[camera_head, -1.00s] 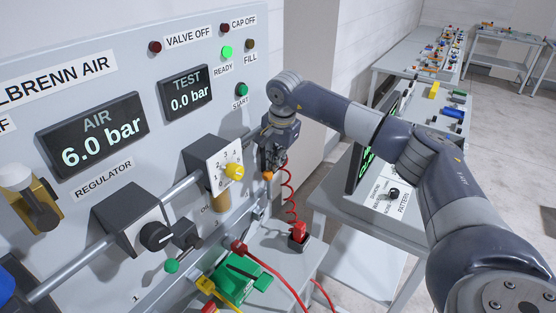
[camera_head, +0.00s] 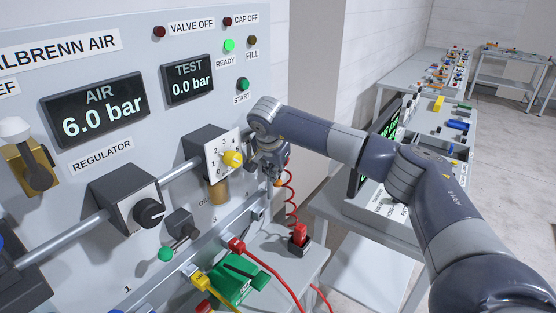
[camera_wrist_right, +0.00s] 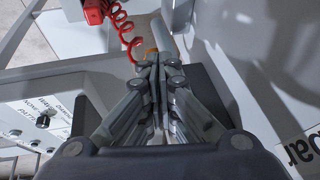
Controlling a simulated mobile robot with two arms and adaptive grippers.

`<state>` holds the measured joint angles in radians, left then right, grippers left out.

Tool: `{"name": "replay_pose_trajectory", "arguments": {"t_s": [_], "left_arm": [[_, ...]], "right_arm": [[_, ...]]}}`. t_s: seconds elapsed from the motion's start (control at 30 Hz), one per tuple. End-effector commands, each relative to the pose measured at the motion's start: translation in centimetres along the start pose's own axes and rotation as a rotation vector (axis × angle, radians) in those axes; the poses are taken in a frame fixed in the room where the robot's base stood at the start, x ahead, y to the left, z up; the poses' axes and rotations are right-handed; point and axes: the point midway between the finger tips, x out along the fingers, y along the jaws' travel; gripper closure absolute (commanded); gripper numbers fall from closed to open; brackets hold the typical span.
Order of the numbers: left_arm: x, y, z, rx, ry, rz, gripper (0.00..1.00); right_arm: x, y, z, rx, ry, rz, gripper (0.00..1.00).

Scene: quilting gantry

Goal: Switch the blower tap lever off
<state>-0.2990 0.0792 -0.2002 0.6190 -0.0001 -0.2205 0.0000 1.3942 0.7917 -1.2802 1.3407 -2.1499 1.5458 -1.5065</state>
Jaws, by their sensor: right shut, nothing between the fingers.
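My right gripper (camera_head: 277,180) is at the right end of the air panel, past the dial box with the yellow knob (camera_head: 232,158). Its fingers are shut with nothing between them, as the right wrist view (camera_wrist_right: 154,62) also shows. A small orange piece (camera_wrist_right: 152,51) shows just beyond the fingertips; I cannot tell whether it is the blower tap lever or whether they touch. A coiled red hose (camera_head: 291,200) runs up to this spot. The blower tap is mostly hidden by the gripper, and its lever position cannot be made out. My left gripper is out of view.
The regulator with a black knob (camera_head: 149,212) and a green-tipped lever (camera_head: 173,249) are further left on the panel. A red block (camera_head: 299,235) holds the hose's lower end. A green fixture (camera_head: 236,278) sits below. A bench (camera_head: 352,199) with a screen stands at right.

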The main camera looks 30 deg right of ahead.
Motion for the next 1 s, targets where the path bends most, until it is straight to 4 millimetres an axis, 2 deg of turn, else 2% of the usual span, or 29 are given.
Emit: {"name": "replay_pose_trajectory", "arguments": {"t_s": [0.4, 1.0], "left_arm": [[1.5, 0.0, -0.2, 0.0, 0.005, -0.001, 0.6], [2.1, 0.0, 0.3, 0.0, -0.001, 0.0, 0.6]], "right_arm": [[2.0, 0.4, -0.1, 0.001, 0.001, 0.001, 1.0], [3.0, 0.7, -0.6, 0.003, 0.002, 0.002, 1.0]]}}
